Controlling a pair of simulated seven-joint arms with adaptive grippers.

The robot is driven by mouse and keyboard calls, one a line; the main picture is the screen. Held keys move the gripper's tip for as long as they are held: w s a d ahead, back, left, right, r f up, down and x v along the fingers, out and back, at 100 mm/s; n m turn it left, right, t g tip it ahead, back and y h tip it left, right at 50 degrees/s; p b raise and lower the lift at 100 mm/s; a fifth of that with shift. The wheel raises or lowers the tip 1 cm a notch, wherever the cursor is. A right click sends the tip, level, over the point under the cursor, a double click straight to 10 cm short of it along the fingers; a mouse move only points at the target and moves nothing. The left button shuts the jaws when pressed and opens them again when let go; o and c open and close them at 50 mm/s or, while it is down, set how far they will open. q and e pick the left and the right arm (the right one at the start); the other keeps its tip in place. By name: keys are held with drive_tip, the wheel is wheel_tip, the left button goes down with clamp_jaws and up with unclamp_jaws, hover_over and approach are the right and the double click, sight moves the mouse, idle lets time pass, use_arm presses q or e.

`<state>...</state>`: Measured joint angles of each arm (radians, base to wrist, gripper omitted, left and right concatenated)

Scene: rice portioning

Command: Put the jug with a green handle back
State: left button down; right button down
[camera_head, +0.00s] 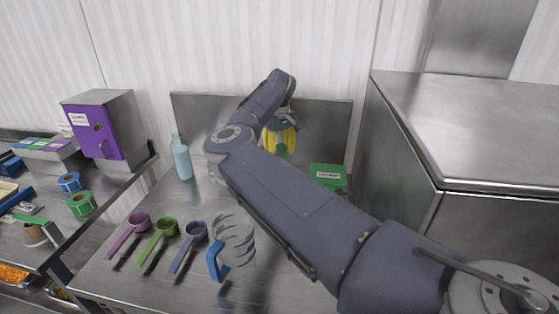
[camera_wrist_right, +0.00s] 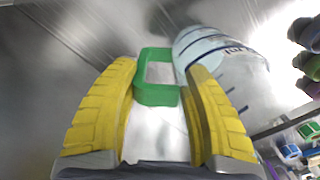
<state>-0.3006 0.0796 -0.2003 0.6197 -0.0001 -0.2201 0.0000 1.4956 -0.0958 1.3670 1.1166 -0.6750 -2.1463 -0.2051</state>
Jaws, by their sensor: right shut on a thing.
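The jug with a green handle (camera_wrist_right: 226,62) is clear with dark markings in the right wrist view. Its green handle (camera_wrist_right: 156,92) sits between the yellow fingers of my right gripper (camera_wrist_right: 163,78), which is shut on it. In the head view the right gripper (camera_head: 281,141) points down at the back of the steel table, with a bit of green handle below the fingers. The jug's body is hidden there behind my right arm. I cannot tell whether the jug touches the table. My left gripper is not in view.
A jug with a blue handle (camera_head: 217,264) stands at the front. Purple, green (camera_head: 166,226) and blue scoops lie left of it. A blue bottle (camera_head: 182,160) stands at the back left, a green box (camera_head: 329,174) at the back right. A tall steel cabinet (camera_head: 470,130) bounds the right.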

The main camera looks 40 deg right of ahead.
drive_tip(key=shift+f, duration=1.95)
drive_tip(key=c, duration=0.7)
unclamp_jaws()
drive_tip(key=shift+o, duration=0.2)
wheel_tip(320, 180, up, 12)
drive_tip(key=shift+d+r, duration=0.1)
drive_tip(key=shift+r, duration=0.1)
drive_tip(key=shift+w, duration=0.1)
